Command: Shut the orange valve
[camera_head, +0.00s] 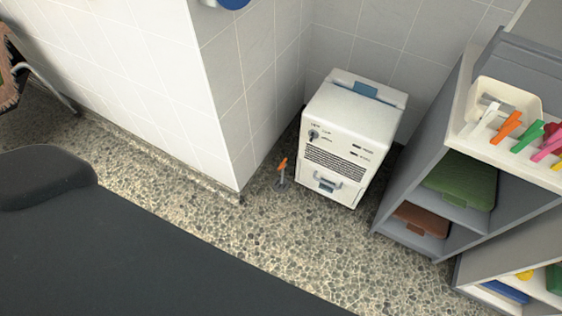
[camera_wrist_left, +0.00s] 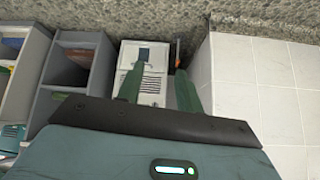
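The orange valve (camera_head: 282,164) is a small orange lever on a short grey fitting. In the head view it stands low on the pebbled floor, between the white wall corner and a white machine. In the left wrist view a small orange part (camera_wrist_left: 178,61) shows just beyond my right-hand finger. My left gripper (camera_wrist_left: 160,70) has its two green fingers spread apart with nothing between them. It is in front of the machine and appears apart from the valve. The head view does not show it. My right gripper is in neither view.
The white machine (camera_head: 338,138) stands close to the valve's right. A grey shelf unit (camera_head: 400,195) holds a green and a brown item, with a white tray and coloured handles on top. The tiled wall corner (camera_head: 215,100) juts out on the left. Bare floor (camera_head: 290,235) lies in front.

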